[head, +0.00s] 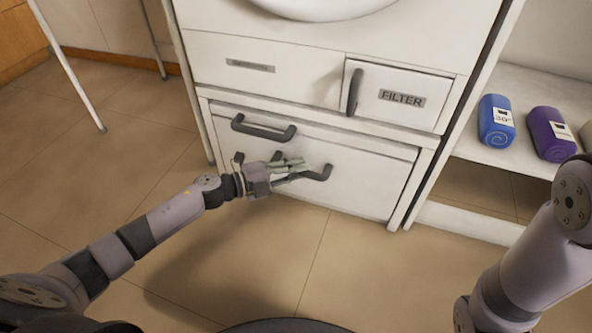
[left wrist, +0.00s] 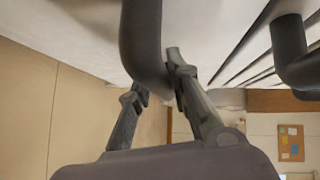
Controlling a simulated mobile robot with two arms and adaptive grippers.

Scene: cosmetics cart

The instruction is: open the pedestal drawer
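The white pedestal drawer (head: 370,188) is the broad panel low on the white appliance. Its face looks flush with the frame in the head view. It carries a dark upper handle (head: 263,130) and a lower dark handle (head: 320,174). My left gripper (head: 300,169) is at the lower handle, its fingers partly covering it. In the left wrist view, a dark handle bar (left wrist: 141,35) passes at the fingertips of my left gripper (left wrist: 157,78). The fingers are apart; whether they clamp the bar is unclear. Another dark handle shows at right (left wrist: 291,45). My right gripper is out of view.
Above the drawer are a FILTER panel (head: 425,86) with a vertical handle and another labelled front (head: 285,88). A shelf (head: 550,85) at right holds a blue rolled towel (head: 496,121) and a purple one (head: 551,135). The tiled floor (head: 330,255) in front is clear.

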